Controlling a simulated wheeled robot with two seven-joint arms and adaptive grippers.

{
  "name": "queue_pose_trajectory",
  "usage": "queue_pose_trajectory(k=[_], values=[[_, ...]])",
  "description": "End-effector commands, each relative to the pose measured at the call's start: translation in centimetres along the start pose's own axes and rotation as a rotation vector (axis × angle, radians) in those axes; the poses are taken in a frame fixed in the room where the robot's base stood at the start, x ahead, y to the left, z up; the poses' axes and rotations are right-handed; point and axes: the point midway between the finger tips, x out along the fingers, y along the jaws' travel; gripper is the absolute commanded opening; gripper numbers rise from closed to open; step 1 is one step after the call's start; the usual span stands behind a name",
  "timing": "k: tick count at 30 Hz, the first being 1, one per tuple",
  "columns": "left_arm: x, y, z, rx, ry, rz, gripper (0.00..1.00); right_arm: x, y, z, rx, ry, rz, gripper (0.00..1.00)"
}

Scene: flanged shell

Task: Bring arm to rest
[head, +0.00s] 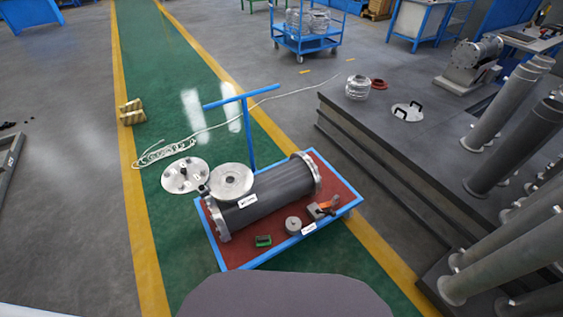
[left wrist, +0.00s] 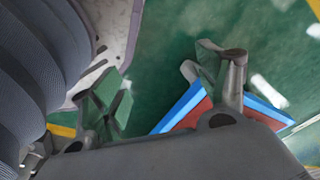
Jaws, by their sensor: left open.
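My left gripper (left wrist: 162,85) shows in the left wrist view with its two fingers spread wide and nothing between them. Green floor lies behind the gap, and the blue rim of a red-topped cart shows behind the right finger. No contact with the cart is visible. Neither arm shows in the head view, and my right gripper is in neither view. In the head view, a dark flanged shell (head: 270,197) lies on the cart (head: 336,176), with a round metal flange disc (head: 232,181) against its left end.
On the cart are a small metal cylinder (head: 293,225), an orange-and-grey tool (head: 322,208) and a green item (head: 263,240). A second flange (head: 185,175) and rope (head: 166,152) lie beyond its left side. A dark platform (head: 385,135) with pipes stands right. The green lane is clear farther ahead.

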Motion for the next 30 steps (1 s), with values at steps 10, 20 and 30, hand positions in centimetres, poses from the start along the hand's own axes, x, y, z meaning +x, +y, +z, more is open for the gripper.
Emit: queue_pose_trajectory(k=[10,20,30], values=[[-1.6,0.1,3.5,0.004,-0.018,0.002,0.75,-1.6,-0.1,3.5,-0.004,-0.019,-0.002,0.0],[-3.2,0.1,7.1,0.008,-0.035,0.003,0.75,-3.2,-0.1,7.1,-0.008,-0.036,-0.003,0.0],[-5.3,0.1,11.0,0.013,-0.052,0.004,0.75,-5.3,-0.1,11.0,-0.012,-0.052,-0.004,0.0]])
